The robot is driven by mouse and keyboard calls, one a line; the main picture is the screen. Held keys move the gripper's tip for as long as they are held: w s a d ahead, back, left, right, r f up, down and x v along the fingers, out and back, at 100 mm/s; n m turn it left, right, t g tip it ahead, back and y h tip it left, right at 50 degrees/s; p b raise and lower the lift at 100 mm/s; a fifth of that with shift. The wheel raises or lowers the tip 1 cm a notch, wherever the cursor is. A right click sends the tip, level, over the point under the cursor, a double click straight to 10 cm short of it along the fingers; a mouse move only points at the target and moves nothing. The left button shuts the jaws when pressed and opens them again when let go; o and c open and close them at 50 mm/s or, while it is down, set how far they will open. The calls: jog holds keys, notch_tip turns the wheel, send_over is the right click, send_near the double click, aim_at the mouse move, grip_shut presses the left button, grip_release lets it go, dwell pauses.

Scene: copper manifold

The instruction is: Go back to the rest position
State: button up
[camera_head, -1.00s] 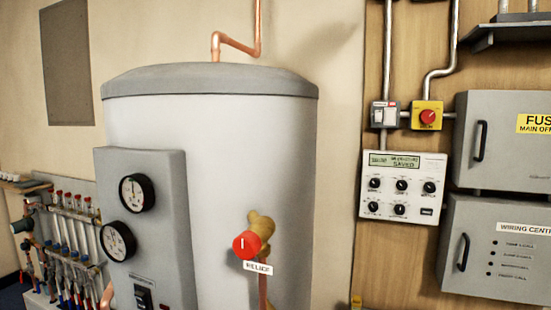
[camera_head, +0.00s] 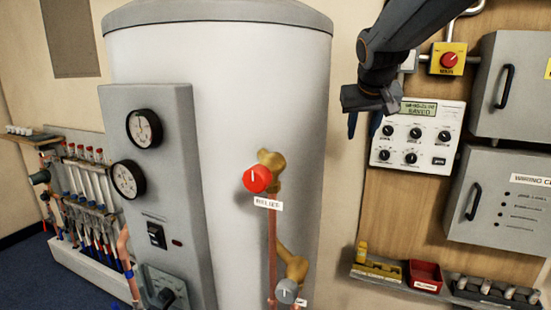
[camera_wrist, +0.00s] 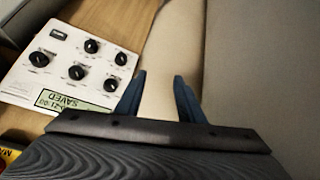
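My gripper (camera_head: 364,124) hangs in front of the wall between the tank and the white control panel (camera_head: 418,134), at the panel's left edge. In the wrist view its two blue fingers (camera_wrist: 159,80) stand apart with nothing between them. The panel (camera_wrist: 88,62) shows upside down at the left there, with black knobs and a green display reading "SAVED". My dark arm comes down from the top right in the head view and hides the panel's upper left corner and part of the switch box above it.
The large white tank (camera_head: 220,110) stands left of my gripper, with a red relief knob (camera_head: 257,179) and a grey gauge box (camera_head: 150,165). Grey cabinets (camera_head: 500,200) are at the right. A shelf with a red bin (camera_head: 425,275) lies below. Open wall space lies under my gripper.

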jog(key=s+a+f+g+y+b, duration=0.1)
jog(key=s+a+f+g, duration=0.2)
jog(key=s+f, duration=2.5)
notch_tip(320, 180, down, 3)
jog(key=g, duration=0.3)
jog(key=shift+a+y+b, duration=0.2)
jog(key=shift+y+b, duration=0.1)
jog(key=shift+r, duration=0.15)
dwell(0.7)
